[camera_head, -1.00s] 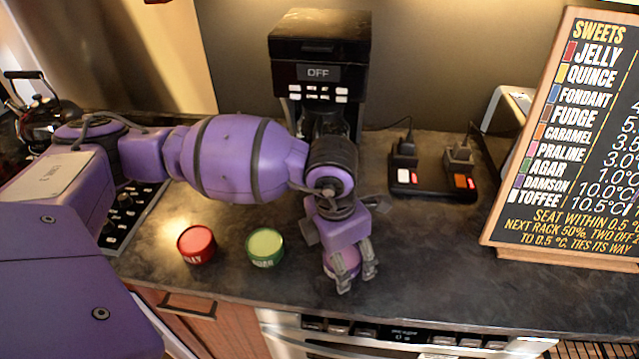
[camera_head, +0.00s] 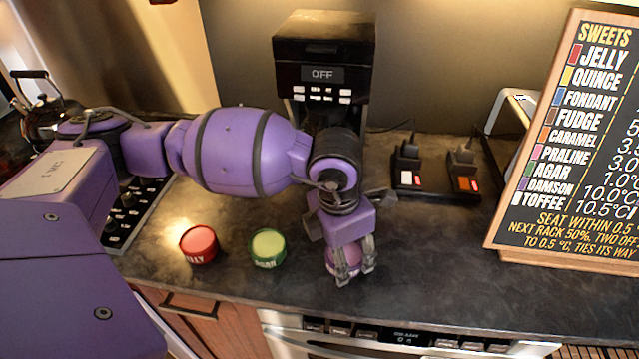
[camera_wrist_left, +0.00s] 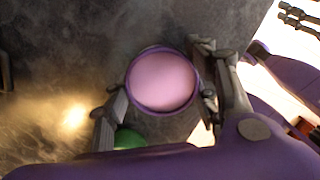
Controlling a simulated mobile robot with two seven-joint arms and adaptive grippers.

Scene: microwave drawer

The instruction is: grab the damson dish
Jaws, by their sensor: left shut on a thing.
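The damson dish is a small round purple-rimmed cup with a pink-lilac top. It sits between the fingers of my left gripper (camera_head: 354,272), near the counter's front edge. In the left wrist view the damson dish (camera_wrist_left: 162,82) shows from above, with a finger on each side. My left gripper is shut on it. In the head view the fingers hide much of the dish, and I cannot tell whether it is off the counter. A dark jointed part at the top right corner of the wrist view looks like my right gripper (camera_wrist_left: 300,18); its fingers are too small to read.
A red dish (camera_head: 198,243) and a green dish (camera_head: 268,248) stand left of the damson dish. A coffee machine (camera_head: 322,50) is behind. A black plug strip (camera_head: 435,183) and a sweets board (camera_head: 565,130) are to the right. The front right counter is clear.

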